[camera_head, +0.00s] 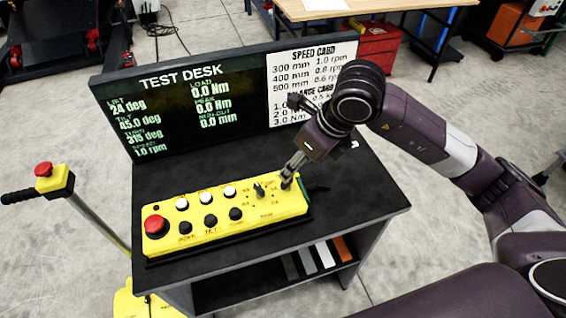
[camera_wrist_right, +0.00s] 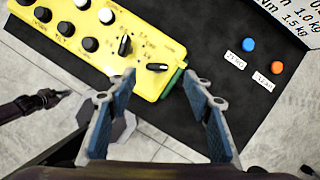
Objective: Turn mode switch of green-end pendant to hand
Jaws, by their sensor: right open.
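The yellow pendant (camera_head: 225,222) lies on the black desk top; its green end (camera_wrist_right: 172,83) shows in the right wrist view. It carries two black rotary switches. The one nearer the green end (camera_wrist_right: 157,67) has its handle lying roughly sideways; the other (camera_wrist_right: 125,45) stands more upright in the picture. Their labels are too small to read. My right gripper (camera_head: 288,180) is over the right end of the pendant. In the wrist view its open fingertips (camera_wrist_right: 160,77) are either side of the switch nearer the green end; I cannot tell whether they touch it. What looks like my left gripper (camera_wrist_right: 55,97) shows small at left.
The pendant also has a red stop button (camera_head: 155,224) and several black and white buttons. A dark display board (camera_head: 190,105) with a white speed card (camera_head: 300,75) stands behind. Blue (camera_wrist_right: 249,44) and orange (camera_wrist_right: 277,67) buttons sit right of the pendant.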

